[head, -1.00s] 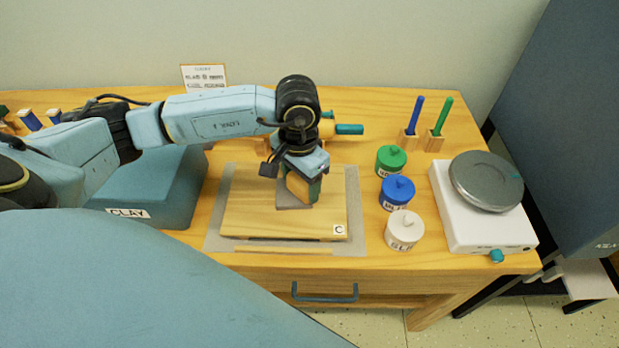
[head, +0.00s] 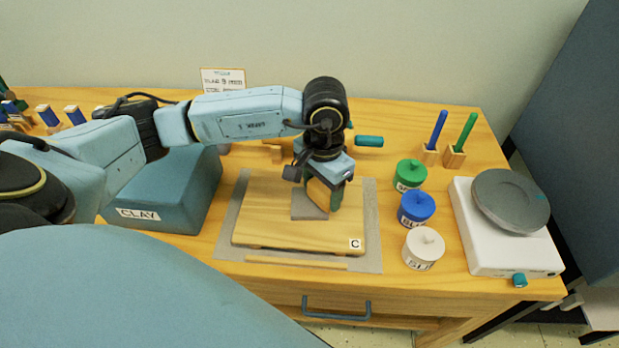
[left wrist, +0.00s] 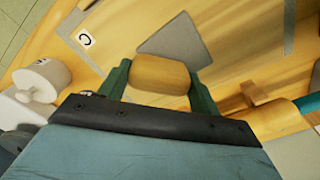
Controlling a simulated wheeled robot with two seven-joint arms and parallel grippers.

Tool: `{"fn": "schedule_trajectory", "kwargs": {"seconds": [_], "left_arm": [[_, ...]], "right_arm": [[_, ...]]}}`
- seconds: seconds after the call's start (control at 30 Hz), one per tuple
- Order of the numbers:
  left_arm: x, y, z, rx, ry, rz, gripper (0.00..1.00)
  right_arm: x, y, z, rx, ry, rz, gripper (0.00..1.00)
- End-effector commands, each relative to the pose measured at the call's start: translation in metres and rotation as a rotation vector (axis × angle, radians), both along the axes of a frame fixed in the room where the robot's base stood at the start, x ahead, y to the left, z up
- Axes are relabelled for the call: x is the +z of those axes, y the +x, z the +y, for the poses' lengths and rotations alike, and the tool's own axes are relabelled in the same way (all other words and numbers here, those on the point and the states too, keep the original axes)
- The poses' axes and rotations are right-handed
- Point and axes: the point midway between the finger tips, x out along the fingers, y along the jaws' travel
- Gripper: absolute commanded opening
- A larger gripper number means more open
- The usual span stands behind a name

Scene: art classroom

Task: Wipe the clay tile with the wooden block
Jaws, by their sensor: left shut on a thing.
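My left gripper (head: 327,197) is shut on the wooden block (head: 319,193), pointing down over the wooden board. The left wrist view shows the block (left wrist: 160,75) between the two green fingers. The grey clay tile (head: 308,207) lies on the board (head: 270,226), partly hidden behind the block and gripper. It shows as a flat grey shape (left wrist: 175,42) just beyond the block in the left wrist view. The block is at the tile's back right part; I cannot tell whether they touch. My right gripper is not in view.
The board, marked C, rests on a grey mat (head: 232,225). Green (head: 410,174), blue (head: 416,208) and white (head: 423,248) jars stand to its right, then a scale (head: 515,245). A blue CLAY box (head: 180,190) stands left. Pens (head: 437,130) stand in holders behind.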

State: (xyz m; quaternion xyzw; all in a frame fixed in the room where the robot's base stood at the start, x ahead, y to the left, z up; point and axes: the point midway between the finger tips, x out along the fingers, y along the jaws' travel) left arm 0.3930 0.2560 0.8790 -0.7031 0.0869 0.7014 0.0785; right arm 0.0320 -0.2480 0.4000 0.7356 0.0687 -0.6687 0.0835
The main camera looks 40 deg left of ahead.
Motion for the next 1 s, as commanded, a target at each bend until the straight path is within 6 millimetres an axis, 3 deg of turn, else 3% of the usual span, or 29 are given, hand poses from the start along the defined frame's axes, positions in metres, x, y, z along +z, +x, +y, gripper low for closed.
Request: {"fn": "schedule_trajectory", "kwargs": {"seconds": [0.03,0.47,1.0], "left_arm": [[-0.008,0.002,-0.003,0.000,-0.001,-0.001,0.42],[-0.009,0.003,-0.004,0.000,0.001,-0.001,0.42],[0.044,0.003,-0.003,0.000,0.001,-0.002,0.42]], "right_arm": [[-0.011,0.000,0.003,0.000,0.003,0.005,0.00],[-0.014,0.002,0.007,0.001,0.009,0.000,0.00],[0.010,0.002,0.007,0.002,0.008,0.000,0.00]]}}
